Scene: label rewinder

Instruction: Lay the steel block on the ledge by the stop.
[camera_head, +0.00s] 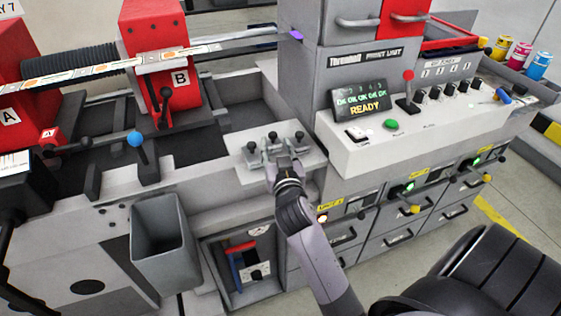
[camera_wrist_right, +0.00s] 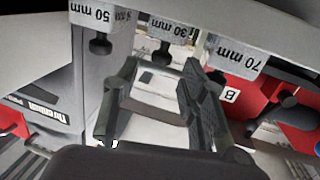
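Three small steel blocks with black knobs stand on a pale ledge (camera_head: 236,135) in the head view. In the wrist view they read 50 mm (camera_wrist_right: 99,15), 30 mm (camera_wrist_right: 166,27) and 70 mm (camera_wrist_right: 236,59), and appear upside down. My right gripper (camera_head: 283,161) is at the front of the middle block. In the wrist view its fingers (camera_wrist_right: 161,68) are apart, with the 30 mm block's knob (camera_wrist_right: 162,55) between the tips. I cannot tell whether they touch it. The frames do not show clearly which part is the stop.
A grey control console (camera_head: 430,128) with a red lever stands close to the right of the ledge. A grey bin (camera_head: 165,245) hangs at the front left. Red unit B (camera_head: 155,60) and a label web (camera_head: 190,50) are behind left.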

